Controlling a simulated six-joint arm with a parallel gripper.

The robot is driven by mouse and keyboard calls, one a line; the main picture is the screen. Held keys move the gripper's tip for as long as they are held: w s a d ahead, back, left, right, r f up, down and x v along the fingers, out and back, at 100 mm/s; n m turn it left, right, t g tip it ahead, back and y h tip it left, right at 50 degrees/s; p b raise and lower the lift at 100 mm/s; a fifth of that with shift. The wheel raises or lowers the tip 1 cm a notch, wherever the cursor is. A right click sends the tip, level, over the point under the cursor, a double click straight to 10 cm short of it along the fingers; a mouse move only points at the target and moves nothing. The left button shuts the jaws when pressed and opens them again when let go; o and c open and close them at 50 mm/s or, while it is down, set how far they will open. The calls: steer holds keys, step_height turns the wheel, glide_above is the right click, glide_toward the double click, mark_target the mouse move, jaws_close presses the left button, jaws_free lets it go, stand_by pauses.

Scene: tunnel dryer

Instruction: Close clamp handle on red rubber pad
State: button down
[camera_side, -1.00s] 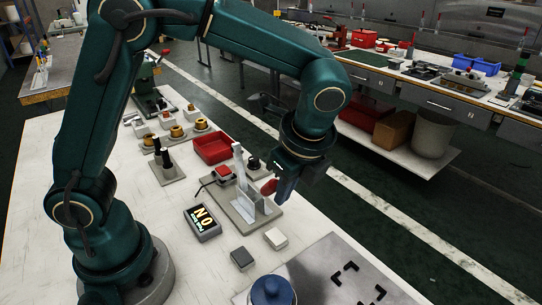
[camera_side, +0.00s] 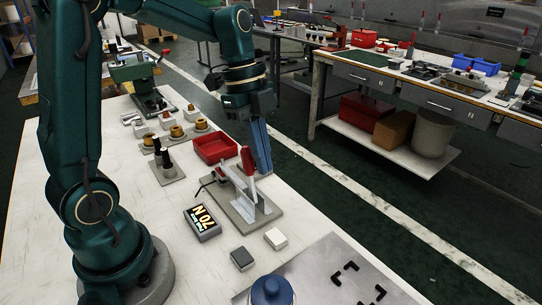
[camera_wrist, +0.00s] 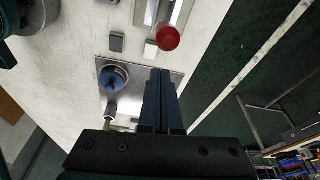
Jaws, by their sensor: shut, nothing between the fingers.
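The toggle clamp stands on a grey base plate (camera_side: 262,217) in the side view. Its red handle (camera_side: 247,160) stands nearly upright, and its silver arm (camera_side: 232,176) lies low towards the upper left. The arm's tip is near the pad's place; the red rubber pad is too small and covered to make out clearly. My gripper (camera_side: 265,172) is shut and empty, pointing down just right of the handle; I cannot tell whether they touch. In the wrist view the handle's round red end (camera_wrist: 168,37) shows beyond my shut fingers (camera_wrist: 160,72).
Dark and white blocks (camera_side: 276,238) and a blue knob (camera_side: 271,291) are in front. Black posts (camera_side: 163,157) stand to the left.

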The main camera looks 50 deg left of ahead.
steer(key=shift+a+r+h, duration=0.1)
steer(key=shift+a+h, duration=1)
steer(key=shift+a, duration=0.8)
steer(key=shift+a, duration=0.2)
steer(key=shift+d, duration=0.1)
steer(key=d+r, duration=0.1)
steer(key=d, duration=0.3)
steer(key=v, duration=0.9)
steer(key=shift+w+a+r, duration=0.2)
steer(key=shift+w+a, duration=0.05)
steer(key=shift+a, duration=0.2)
